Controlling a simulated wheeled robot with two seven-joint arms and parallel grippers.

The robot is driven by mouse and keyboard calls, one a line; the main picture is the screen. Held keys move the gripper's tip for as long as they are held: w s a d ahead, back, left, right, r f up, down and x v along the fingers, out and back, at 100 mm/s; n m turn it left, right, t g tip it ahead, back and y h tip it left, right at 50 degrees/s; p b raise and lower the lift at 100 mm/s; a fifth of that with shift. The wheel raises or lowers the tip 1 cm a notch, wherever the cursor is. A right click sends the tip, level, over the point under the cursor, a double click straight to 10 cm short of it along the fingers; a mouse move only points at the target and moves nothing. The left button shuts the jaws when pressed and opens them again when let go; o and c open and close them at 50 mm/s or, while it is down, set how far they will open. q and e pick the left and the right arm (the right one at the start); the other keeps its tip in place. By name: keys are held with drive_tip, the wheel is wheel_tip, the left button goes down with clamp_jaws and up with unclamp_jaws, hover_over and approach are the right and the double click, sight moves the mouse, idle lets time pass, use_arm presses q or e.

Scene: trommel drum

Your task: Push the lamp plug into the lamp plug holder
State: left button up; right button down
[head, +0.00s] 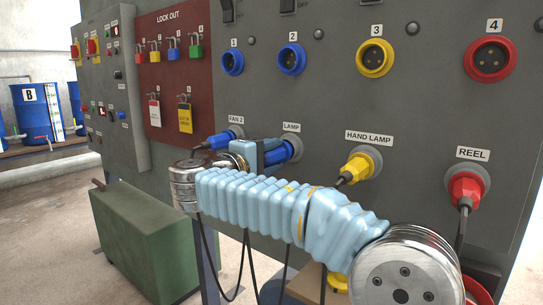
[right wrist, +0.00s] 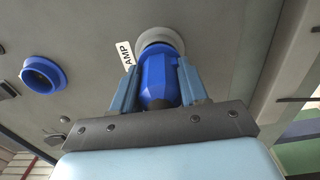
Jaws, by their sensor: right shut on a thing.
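The blue lamp plug (head: 291,150) is at the grey round lamp plug holder (head: 297,142) under the LAMP label. My right gripper (head: 270,154) is shut on the plug, and its arm reaches in from the lower right. In the right wrist view the two fingers (right wrist: 157,88) hold the plug (right wrist: 155,75) from both sides. Its front end meets the pale ring of the holder (right wrist: 160,36); how deep it sits I cannot tell. My left gripper is not in view.
A blue plug (head: 219,139) sits at FAN 2 on the left, a yellow plug (head: 357,168) at HAND LAMP and a red plug (head: 466,188) at REEL on the right. Numbered sockets (head: 292,58) run above. Cables hang below. A green box (head: 145,240) stands at lower left.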

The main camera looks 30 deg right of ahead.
drive_tip(key=shift+w+d, duration=0.15)
drive_tip(key=shift+d, duration=0.2)
drive_tip(key=c, duration=0.5)
unclamp_jaws()
drive_tip(key=v, duration=1.3)
drive_tip(key=shift+a+b, duration=0.3)
drive_tip(key=shift+a, duration=0.05)
